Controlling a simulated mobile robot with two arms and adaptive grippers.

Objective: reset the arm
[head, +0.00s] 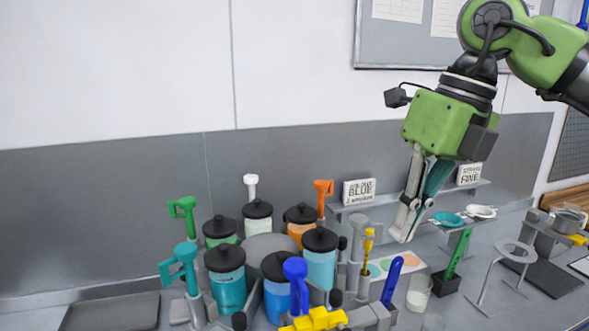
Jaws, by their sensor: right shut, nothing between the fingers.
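My right gripper (404,232) hangs from the green arm at the upper right of the head view. Its fingers point down and are closed together with nothing between them. The fingertips are in front of the grey shelf, above the counter and to the right of the drum cluster. My left gripper is not in the view. Several dark-lidded jars stand in a ring at the lower middle, among them a teal jar (227,281), a blue jar (277,287) and an orange jar (301,224).
Upright coloured handles, green (183,206), teal (180,263) and orange (323,190), surround the jars. Signs (359,191) and small dishes (447,218) sit on the shelf at right. A ring stand (516,252) and a pot (569,220) stand farther right. A dark tray (110,313) lies at lower left.

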